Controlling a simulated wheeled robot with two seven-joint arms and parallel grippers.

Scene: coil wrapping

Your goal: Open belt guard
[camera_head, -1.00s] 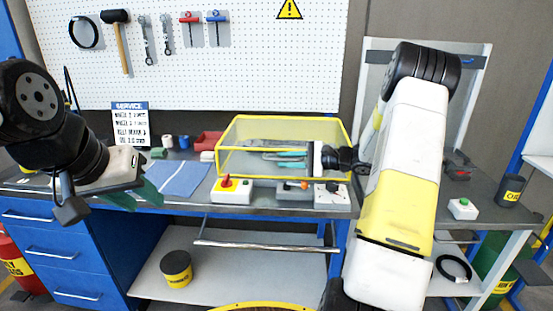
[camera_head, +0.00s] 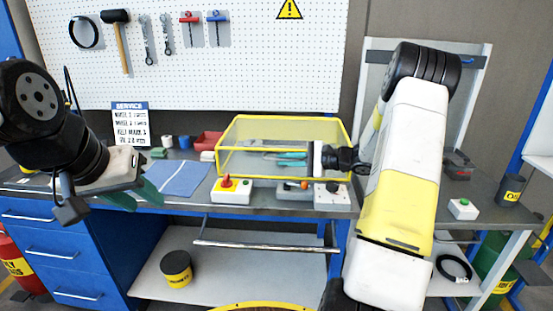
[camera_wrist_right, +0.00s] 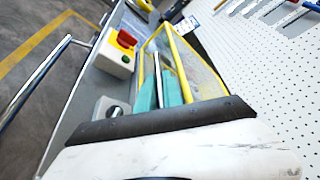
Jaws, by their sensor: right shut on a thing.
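The belt guard (camera_head: 232,134) is a clear box with a yellow frame on the workbench, and its lid looks down. My right gripper (camera_head: 290,158) reaches in from the right at the guard's front side, with teal fingers close together. In the right wrist view, the right gripper (camera_wrist_right: 158,92) has its fingers on either side of a thin bar by the guard's yellow frame (camera_wrist_right: 178,62); I take this bar as part of the guard. The exact contact is small and partly hidden. My left gripper (camera_head: 135,196) hangs at the left above the bench front, fingers apart and empty.
In front of the guard stand a box with a red knob (camera_head: 230,190), a grey lever box (camera_head: 293,190) and a dial box (camera_head: 331,195). A blue cloth (camera_head: 182,178) lies to the left. A metal rail (camera_head: 262,248) runs below the bench edge. A pegboard with tools is behind.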

